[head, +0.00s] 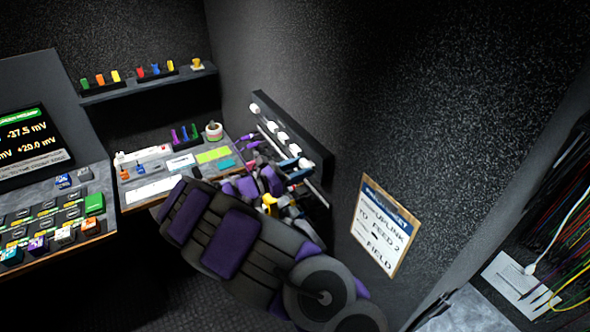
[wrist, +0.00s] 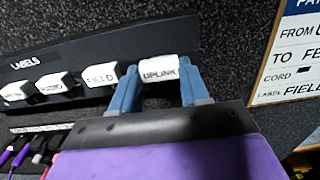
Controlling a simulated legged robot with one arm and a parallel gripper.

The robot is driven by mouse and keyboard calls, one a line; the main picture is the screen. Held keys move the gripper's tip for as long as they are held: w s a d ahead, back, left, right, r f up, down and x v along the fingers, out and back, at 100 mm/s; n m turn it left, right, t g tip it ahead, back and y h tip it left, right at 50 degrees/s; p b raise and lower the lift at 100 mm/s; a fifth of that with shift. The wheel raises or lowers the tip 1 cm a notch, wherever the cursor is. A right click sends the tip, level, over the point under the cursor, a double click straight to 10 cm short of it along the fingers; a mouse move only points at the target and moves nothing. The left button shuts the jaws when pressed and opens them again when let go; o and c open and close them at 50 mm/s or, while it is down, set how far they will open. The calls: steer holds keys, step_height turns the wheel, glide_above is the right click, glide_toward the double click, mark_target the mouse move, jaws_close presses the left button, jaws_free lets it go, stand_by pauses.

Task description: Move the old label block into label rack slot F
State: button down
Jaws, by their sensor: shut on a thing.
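A white label block reading UPLINK (wrist: 159,75) is between the blue fingertips of my gripper (wrist: 159,82) in the wrist view, and the gripper is shut on it. The block is at the right end of the dark label rack (wrist: 60,62). I cannot tell whether it is seated in the rack or just clear of it. Left of it sit a FIELD block (wrist: 101,75) and more white blocks. No slot letter can be read. In the head view the rack (head: 318,152) is on the wall, and my gripper (head: 297,168) is at its near end.
A patch sheet (head: 382,226) hangs on the wall right of the rack. Purple-handled items (wrist: 22,152) hang below the rack. A bench (head: 130,181) with tape and cards lies left of my arm. Coloured cables (head: 572,190) are at far right.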

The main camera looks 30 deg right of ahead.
steer(key=shift+d, duration=0.55)
steer(key=shift+c, duration=2.4)
jaws_free()
steer(key=shift+d, duration=0.1)
steer(key=a, duration=1.7)
steer(key=shift+s+a, duration=0.2)
steer(key=shift+a, duration=0.1)
steer(key=shift+d, duration=0.1)
